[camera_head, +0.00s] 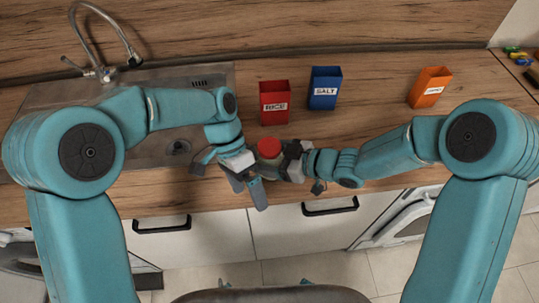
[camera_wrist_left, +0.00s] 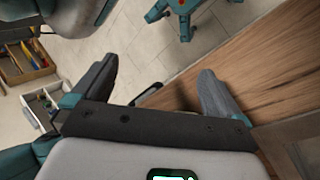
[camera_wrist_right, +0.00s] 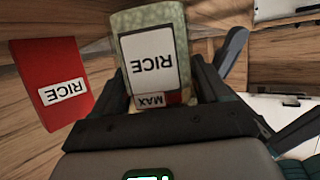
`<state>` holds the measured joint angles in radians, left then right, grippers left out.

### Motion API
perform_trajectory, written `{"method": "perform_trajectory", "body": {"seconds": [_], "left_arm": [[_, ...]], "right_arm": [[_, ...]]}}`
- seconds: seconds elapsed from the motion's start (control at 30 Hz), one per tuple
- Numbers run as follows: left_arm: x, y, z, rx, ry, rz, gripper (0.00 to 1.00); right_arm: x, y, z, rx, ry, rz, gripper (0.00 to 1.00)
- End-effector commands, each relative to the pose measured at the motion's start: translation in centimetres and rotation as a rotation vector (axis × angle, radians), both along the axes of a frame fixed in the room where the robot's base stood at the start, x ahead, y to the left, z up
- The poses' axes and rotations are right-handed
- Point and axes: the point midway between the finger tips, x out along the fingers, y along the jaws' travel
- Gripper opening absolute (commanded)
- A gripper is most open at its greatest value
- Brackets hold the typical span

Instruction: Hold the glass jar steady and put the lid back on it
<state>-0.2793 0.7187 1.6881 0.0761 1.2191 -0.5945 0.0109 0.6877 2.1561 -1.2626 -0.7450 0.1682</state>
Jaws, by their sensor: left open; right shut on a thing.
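The glass jar (camera_head: 270,170) stands near the counter's front edge in the head view, with the red lid (camera_head: 269,148) on its top. Whether the lid is fully seated I cannot tell. In the right wrist view the jar (camera_wrist_right: 150,20) has a RICE label and a MAX mark, with a bit of red (camera_wrist_right: 175,97) beside the mark. My right gripper (camera_head: 286,164) is shut on the jar from the right. My left gripper (camera_head: 248,193) is open and empty, just left of and in front of the jar; its fingers (camera_wrist_left: 158,88) have nothing between them.
A red RICE box (camera_head: 274,103), a blue SALT box (camera_head: 325,88) and an orange box (camera_head: 430,87) stand behind on the wooden counter. A metal sink (camera_head: 60,95) with a tap is at left. The counter between jar and orange box is clear.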

Motion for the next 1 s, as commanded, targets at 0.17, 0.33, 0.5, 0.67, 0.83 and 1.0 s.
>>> {"method": "perform_trajectory", "body": {"seconds": [0.17, 0.33, 0.5, 0.67, 0.83, 1.0], "left_arm": [[-5.5, 1.7, -4.8, -0.227, 0.023, -0.179, 1.0], [-9.6, 3.6, -10.8, -0.231, -0.015, -0.085, 1.0], [-10.8, 5.5, -16.2, -0.04, -0.062, 0.245, 1.0], [-11.0, 7.1, -19.9, 0.108, -0.108, 0.63, 1.0], [-11.0, 7.9, -21.5, 0.163, -0.136, 0.941, 1.0], [-10.9, 8.2, -22.0, 0.171, -0.143, 1.086, 1.0]], "right_arm": [[0.0, 0.0, 0.1, 0.001, -0.002, -0.001, 0.0], [0.0, 0.0, 0.1, 0.001, -0.002, 0.0, 0.0], [0.0, 0.0, 0.1, 0.001, -0.002, 0.0, 0.0], [0.0, 0.0, 0.1, 0.001, -0.002, -0.001, 0.0], [0.0, 0.0, 0.1, 0.001, -0.002, 0.0, 0.0], [0.0, 0.0, 0.1, 0.001, -0.002, -0.001, 0.0]]}}
